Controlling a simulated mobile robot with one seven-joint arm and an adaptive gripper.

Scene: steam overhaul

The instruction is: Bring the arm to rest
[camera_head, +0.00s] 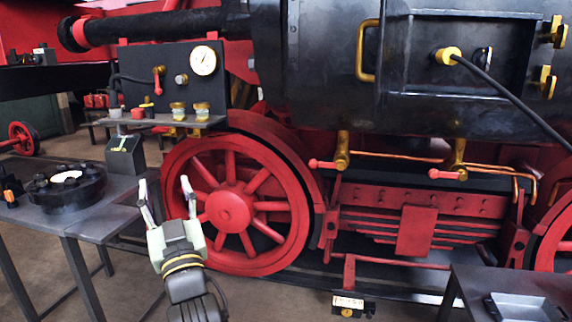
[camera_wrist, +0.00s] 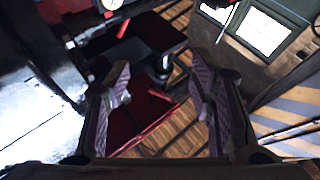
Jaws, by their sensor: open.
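My gripper (camera_head: 167,195) is open and empty in the head view, its two fingers pointing up. It is in front of the left rim of the large red wheel (camera_head: 231,207) and to the right of the grey workbench. In the wrist view my gripper (camera_wrist: 160,105) shows two spread fingers with nothing between them. Beyond them are a dark red surface and a plank-like floor.
A grey bench (camera_head: 88,222) with a round black fixture (camera_head: 66,187) is at the left. A small shelf (camera_head: 160,121) with brass cups and a gauge panel (camera_head: 166,75) is above my gripper. A dark table (camera_head: 465,288) with a tray (camera_head: 527,307) is at lower right.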

